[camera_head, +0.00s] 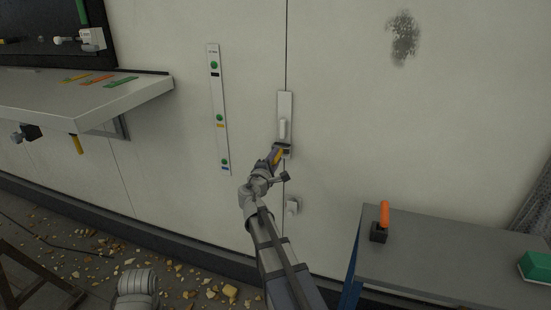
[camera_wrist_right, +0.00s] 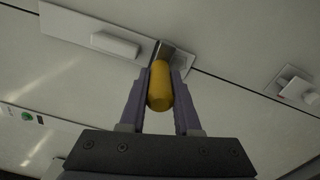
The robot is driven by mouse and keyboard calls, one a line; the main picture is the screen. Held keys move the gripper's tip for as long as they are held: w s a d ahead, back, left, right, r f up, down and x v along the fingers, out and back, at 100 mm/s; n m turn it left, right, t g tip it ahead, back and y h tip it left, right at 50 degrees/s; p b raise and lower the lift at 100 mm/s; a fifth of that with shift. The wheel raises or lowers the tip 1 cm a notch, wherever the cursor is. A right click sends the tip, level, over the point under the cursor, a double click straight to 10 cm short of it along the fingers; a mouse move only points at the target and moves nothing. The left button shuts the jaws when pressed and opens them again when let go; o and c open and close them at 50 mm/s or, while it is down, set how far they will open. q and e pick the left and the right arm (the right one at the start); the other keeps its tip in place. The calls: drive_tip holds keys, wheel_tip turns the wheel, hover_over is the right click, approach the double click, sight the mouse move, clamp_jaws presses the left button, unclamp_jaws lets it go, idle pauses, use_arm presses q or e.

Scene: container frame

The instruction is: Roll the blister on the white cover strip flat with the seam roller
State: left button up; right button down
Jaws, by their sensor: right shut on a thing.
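The white cover strip (camera_head: 285,104) runs upright over a wall seam; it also shows in the wrist view (camera_wrist_right: 70,19). The blister (camera_head: 283,129) is a raised pale block on the strip's lower half, and it shows in the wrist view (camera_wrist_right: 115,44). My right gripper (camera_head: 277,157) is shut on a yellow-handled tool (camera_wrist_right: 160,86) with a grey metal head. The head is at the strip's lower end, just below the blister; I cannot tell whether it touches the strip. The head's shape is partly hidden. My left gripper is not in view.
A white box (camera_head: 292,207) sits on the wall below the strip. A labelled strip with green dots (camera_head: 218,110) is to its left. A shelf (camera_head: 80,100) juts out at left. A grey table (camera_head: 450,260) at right bears an orange-handled tool (camera_head: 384,215).

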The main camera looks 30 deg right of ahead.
drive_tip(key=shift+f+b, duration=0.85)
drive_tip(key=shift+f, duration=0.2)
wheel_tip(320, 180, down, 3)
drive_tip(key=b, duration=0.3)
drive_tip(key=shift+r, duration=0.1)
drive_tip(key=shift+r+p, duration=1.5)
drive_tip(key=shift+p, duration=0.1)
drive_tip(key=shift+w+d+r+p, duration=0.1)
drive_tip(key=shift+r+p, duration=1.4)
drive_tip(key=shift+r, duration=0.05)
